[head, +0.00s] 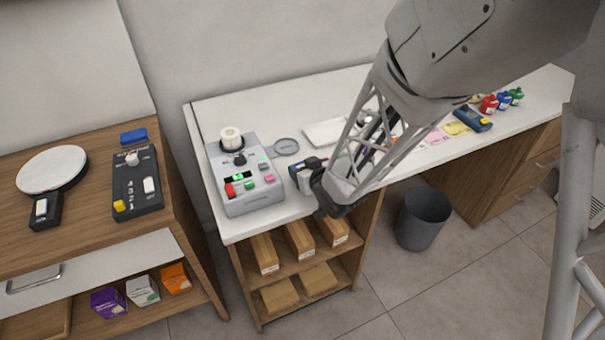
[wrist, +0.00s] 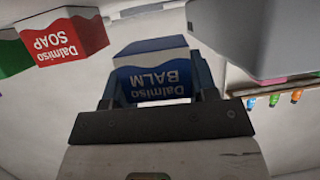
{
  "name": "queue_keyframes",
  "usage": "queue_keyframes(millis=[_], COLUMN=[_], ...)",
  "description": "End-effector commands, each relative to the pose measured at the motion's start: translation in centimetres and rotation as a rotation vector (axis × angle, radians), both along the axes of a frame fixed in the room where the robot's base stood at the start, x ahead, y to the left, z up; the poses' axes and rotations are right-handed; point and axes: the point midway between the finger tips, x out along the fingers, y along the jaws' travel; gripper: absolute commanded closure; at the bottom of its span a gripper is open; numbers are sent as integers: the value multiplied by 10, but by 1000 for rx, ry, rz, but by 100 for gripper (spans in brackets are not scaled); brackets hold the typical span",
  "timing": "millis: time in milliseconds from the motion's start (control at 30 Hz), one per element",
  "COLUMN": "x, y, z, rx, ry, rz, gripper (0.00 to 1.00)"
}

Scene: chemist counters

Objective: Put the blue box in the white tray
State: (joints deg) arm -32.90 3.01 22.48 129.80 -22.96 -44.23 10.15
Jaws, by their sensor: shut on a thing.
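The blue box (wrist: 153,75) is blue and white with "Dalmiso BALM" on it, upside down in the wrist view. My gripper (wrist: 155,95) is shut on it, with one finger on each side. In the head view my gripper (head: 316,168) is over the front part of the white counter, right of the grey machine. The box (head: 304,178) shows there only in part. The white tray (head: 325,132) lies flat on the counter behind my gripper, toward the wall. My arm covers the counter to the right of the tray.
The grey machine (head: 243,180) with coloured buttons stands close left of my gripper. A round grey dish (head: 286,146) lies between it and the tray. A red and white soap box (wrist: 70,40) shows in the wrist view. A bin (head: 423,218) stands on the floor.

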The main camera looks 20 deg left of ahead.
Motion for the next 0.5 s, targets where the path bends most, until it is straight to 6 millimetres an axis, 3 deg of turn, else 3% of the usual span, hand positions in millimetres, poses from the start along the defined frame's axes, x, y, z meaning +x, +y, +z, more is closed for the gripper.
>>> queue_keyframes(millis=[167, 500], x=[12, 10], y=[9, 8], z=[-2, -32], rx=[0, -1], ry=[0, 1], rz=[0, 1], gripper=[72, 72])
